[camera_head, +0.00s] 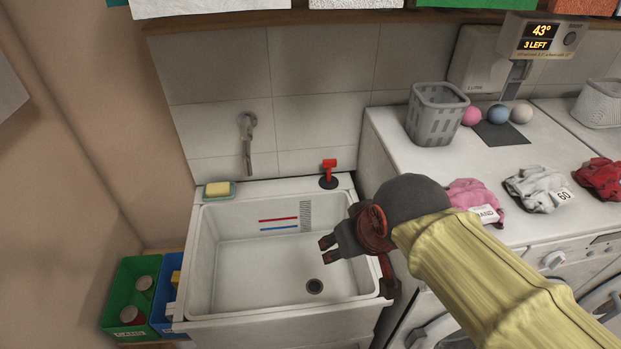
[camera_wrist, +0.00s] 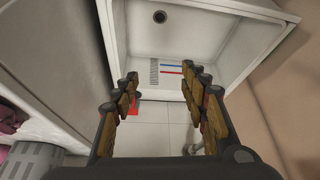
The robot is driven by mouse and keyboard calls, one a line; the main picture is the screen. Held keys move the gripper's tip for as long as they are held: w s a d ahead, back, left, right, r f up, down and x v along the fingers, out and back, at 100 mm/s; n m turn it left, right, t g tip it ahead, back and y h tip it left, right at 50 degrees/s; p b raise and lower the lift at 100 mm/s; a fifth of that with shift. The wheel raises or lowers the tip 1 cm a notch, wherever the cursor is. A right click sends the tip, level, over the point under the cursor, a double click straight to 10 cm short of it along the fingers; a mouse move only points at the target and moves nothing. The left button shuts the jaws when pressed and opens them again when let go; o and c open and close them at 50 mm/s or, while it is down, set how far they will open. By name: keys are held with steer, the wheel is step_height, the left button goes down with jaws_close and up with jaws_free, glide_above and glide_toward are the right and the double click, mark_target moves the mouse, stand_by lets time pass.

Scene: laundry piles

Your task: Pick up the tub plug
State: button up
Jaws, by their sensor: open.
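The tub plug (camera_head: 329,174) has a red handle on a black round base. It stands upright on the back right corner of the sink rim. My gripper (camera_head: 326,249) is open and empty over the right side of the basin, nearer the front than the plug and apart from it. In the wrist view my gripper (camera_wrist: 161,78) spreads its two fingers wide. A red patch of the plug (camera_wrist: 134,109) shows there beside the left finger, which hides part of it.
The white sink (camera_head: 205,250) is empty, with a dark drain (camera_head: 314,286) in its floor. A yellow soap (camera_head: 217,188) lies at its back left. A curved tap (camera_head: 247,145) hangs on the wall. Bins (camera_head: 130,290) stand left.

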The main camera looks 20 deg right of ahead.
steer(key=o, duration=0.3)
steer(key=w+d+r+p, duration=0.2)
steer(key=w+r+p, duration=0.1)
steer(key=w, duration=0.9)
steer(key=shift+w, duration=0.3)
steer(key=m+g+p, duration=0.1)
steer(key=m+p, duration=0.1)
steer(key=p, duration=0.4)
glide_toward(330, 160)
steer(key=s+a, duration=0.3)
steer(key=a, duration=0.1)
steer(key=shift+h, duration=0.4)
steer(key=w+d+f, duration=0.1)
steer(key=w+f, duration=0.1)
steer(key=f, duration=0.1)
steer(key=w+d+f+p, duration=0.1)
steer(key=w+f, duration=0.1)
steer(key=f, duration=0.1)
steer(key=w+d+f+p, duration=0.1)
steer(key=w+d+f, duration=0.1)
steer(key=f, duration=0.1)
steer(key=shift+w, duration=0.35)
steer(key=x, duration=0.3)
steer(key=b+x, duration=0.1)
steer(key=x, duration=0.2)
steer(key=shift+s+f, duration=0.1)
steer(key=shift+s, duration=0.1)
steer(key=shift+a, duration=0.1)
steer(key=shift+c, duration=0.4)
steer(key=c, duration=1.4)
